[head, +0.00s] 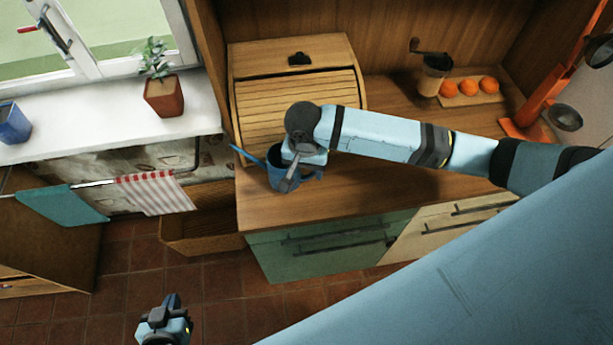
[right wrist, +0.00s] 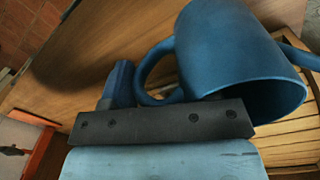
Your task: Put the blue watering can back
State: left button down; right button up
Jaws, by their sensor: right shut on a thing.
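The blue watering can (head: 277,180) is at the left front of the wooden counter, in front of the roll-top bread box, its spout pointing left. My right gripper (head: 293,170) reaches down over it and is shut on it. I cannot tell whether the can touches the counter. In the right wrist view the can (right wrist: 235,45) fills the upper right, with its open rim and looped handle close to my gripper (right wrist: 150,105); the grip itself is partly hidden. My left gripper (head: 165,318) hangs low over the tiled floor, away from the can; its fingers are unclear.
A white windowsill (head: 90,120) at left holds a potted plant (head: 164,96) and a blue container (head: 13,123). The bread box (head: 290,85) stands behind the can. A grinder (head: 433,75) and oranges (head: 468,87) are at the back right.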

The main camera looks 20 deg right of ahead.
aim_at(307, 175)
jog(key=shift+f, duration=2.45)
jog(key=shift+f, duration=0.1)
jog(key=o, duration=1.4)
jog(key=shift+c, duration=0.2)
jog(key=r, duration=1.2)
jog(key=shift+w+a+r+b, duration=0.1)
jog(key=shift+a+b, duration=0.1)
jog(key=shift+b, duration=0.15)
